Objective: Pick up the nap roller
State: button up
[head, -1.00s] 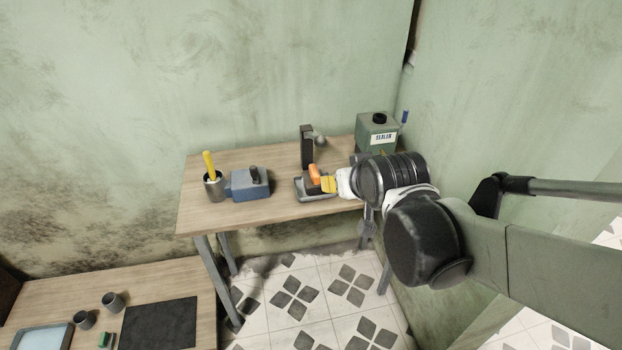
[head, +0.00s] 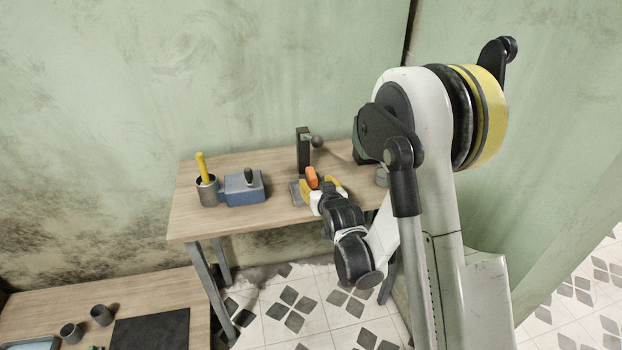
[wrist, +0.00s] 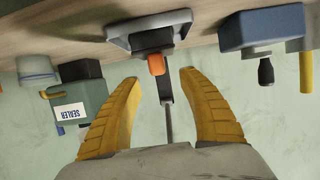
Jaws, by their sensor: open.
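The orange-handled tool (head: 312,177), which I take to be the nap roller, sits at a grey tray (head: 296,193) on the far table. In the wrist view, its orange end (wrist: 156,64) points towards me, with a dark body behind it against the tray (wrist: 118,42). My gripper (head: 322,187) is at the tray's front right in the head view. In the wrist view, my gripper (wrist: 158,77) has its two yellow fingers spread, with the orange end between and just beyond the tips. I see no clear contact. My gripper hides part of the tray.
A dark upright stand with a round knob (head: 304,150) rises behind the tray. A blue-grey box (head: 243,188) and a cup with a yellow handle (head: 207,190) stand to the left. A green sealer can (wrist: 92,108) and a grey round container (wrist: 35,68) show in the wrist view.

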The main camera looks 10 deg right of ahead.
aim_at(313, 177)
jog(key=b+x, duration=0.3)
jog(key=x, duration=0.3)
jog(key=shift+w+d+f, duration=0.15)
jog(key=shift+w, duration=0.6)
jog(key=shift+s, duration=0.1)
grip_shut()
